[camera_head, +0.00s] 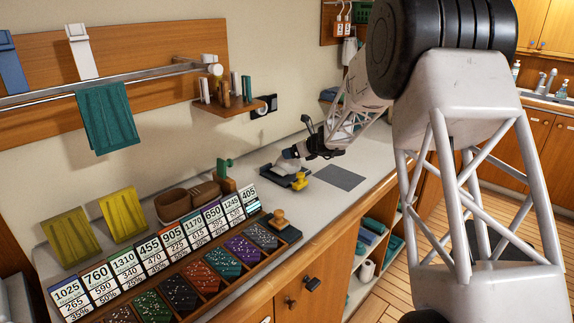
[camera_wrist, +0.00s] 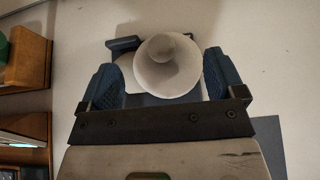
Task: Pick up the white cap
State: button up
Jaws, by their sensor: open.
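The white cap (camera_wrist: 168,68) shows in the wrist view as a round, pale, cone-like shape with a small knob in its middle. My gripper (camera_wrist: 160,77) is open, with one blue-grey finger on each side of the cap. I cannot tell whether either finger touches it. A dark base (camera_wrist: 124,44) and another white part (camera_wrist: 127,72) show behind the cap. In the head view, my gripper is low over the counter, at a white shape (camera_head: 287,164) on a dark base (camera_head: 270,172); this looks like the cap, partly hidden by the gripper.
A yellow object (camera_head: 300,181) stands close beside the dark base. A flat grey mat (camera_head: 340,178) lies to its right. A rack of coloured pieces with number cards (camera_head: 160,262) and brown containers (camera_head: 173,205) stand to the left. A wooden wall shelf (camera_head: 228,105) is above.

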jog(key=shift+w+a+f, duration=0.25)
jog(key=shift+w+a, duration=0.1)
jog(key=shift+x, duration=2.55)
jog(key=shift+w, duration=0.15)
jog(key=c, duration=1.4)
jog(key=shift+f, duration=0.2)
jog(key=shift+c, duration=1.1)
notch_tip(320, 180, up, 11)
jog(key=shift+f, duration=0.2)
grip_shut()
